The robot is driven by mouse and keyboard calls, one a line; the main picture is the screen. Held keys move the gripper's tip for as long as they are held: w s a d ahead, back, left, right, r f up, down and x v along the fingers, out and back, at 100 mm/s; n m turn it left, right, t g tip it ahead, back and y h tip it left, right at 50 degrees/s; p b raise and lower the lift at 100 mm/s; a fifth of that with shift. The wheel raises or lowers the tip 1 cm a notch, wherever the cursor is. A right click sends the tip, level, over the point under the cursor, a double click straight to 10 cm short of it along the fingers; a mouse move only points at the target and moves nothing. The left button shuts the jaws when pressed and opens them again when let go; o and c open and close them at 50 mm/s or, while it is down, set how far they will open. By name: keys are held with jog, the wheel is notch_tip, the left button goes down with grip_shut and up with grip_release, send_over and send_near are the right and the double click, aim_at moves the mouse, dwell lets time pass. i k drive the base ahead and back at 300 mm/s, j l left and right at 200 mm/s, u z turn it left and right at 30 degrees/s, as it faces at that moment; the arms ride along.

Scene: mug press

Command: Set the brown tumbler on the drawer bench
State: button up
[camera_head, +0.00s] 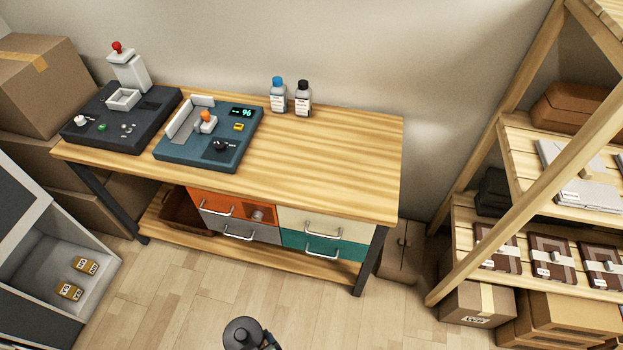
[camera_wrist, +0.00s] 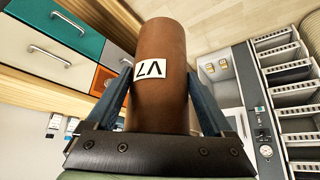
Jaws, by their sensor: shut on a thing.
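In the wrist view, my gripper (camera_wrist: 160,98) is shut on the brown tumbler (camera_wrist: 158,42), with one blue-grey finger on each side. The tumbler has a white label marked in black. The drawer bench (camera_head: 330,160) shows in the head view with a striped wooden top and orange, grey, cream and teal drawers below. Its drawers also show at the upper left of the wrist view (camera_wrist: 62,30), apart from the tumbler. The tumbler cannot be made out in the head view.
Two devices, a dark one (camera_head: 148,128) and a blue one (camera_head: 185,150), occupy the bench's left part. Two small bottles, blue-capped (camera_head: 278,100) and black-capped (camera_head: 303,103), stand at its back edge. The top's middle and right are clear. A wooden shelf (camera_head: 485,215) stands at right.

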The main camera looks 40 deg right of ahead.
aim_at(267, 166)
jog(key=i+j+z, duration=0.2)
jog(key=z, duration=0.15)
jog(key=i+j+z, duration=0.65)
